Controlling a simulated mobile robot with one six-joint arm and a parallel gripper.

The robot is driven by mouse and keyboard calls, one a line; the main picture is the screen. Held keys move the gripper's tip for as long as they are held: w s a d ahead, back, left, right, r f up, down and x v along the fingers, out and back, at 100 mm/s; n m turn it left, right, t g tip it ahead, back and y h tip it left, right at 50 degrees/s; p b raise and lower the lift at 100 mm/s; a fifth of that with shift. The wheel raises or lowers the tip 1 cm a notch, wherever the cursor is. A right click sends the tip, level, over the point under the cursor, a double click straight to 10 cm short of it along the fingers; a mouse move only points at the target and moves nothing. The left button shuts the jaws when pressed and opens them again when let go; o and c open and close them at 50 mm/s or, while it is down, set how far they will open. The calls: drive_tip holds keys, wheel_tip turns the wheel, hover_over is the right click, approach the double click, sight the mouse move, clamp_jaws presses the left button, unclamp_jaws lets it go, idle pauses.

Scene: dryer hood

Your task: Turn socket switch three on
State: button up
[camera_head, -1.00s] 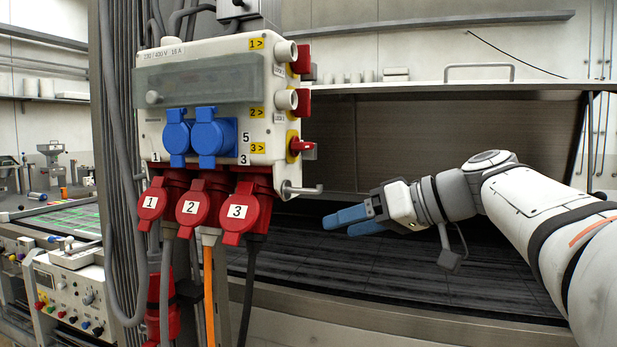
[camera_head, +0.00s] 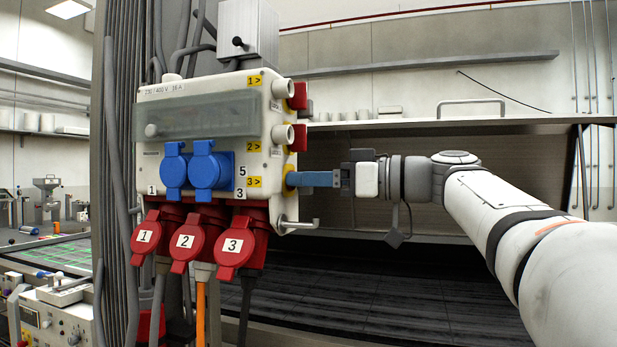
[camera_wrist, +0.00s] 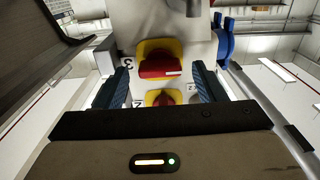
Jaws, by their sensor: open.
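The white socket box (camera_head: 205,105) hangs on the column at centre left, with its red rotary switches on the right side. Switch three (camera_wrist: 160,62), a red handle on a yellow plate, shows in the wrist view beside a label 3. Its handle lies crosswise between the fingers. In the head view my blue fingers mostly hide it. My gripper (camera_head: 296,179) is open at the box's side. In the wrist view its fingertips (camera_wrist: 160,74) stand to either side of switch three, with gaps to the handle. Switch two (camera_wrist: 163,97) shows partly, nearer the gripper body.
Switches one (camera_head: 298,96) and two (camera_head: 298,138) sit above on the same side. A metal latch (camera_head: 297,223) sticks out below. Red plugs (camera_head: 237,246) hang under the box. The dryer hood (camera_head: 430,126) spans behind my arm.

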drive_tip(key=shift+w+a, duration=0.15)
drive_tip(key=shift+a, duration=0.1)
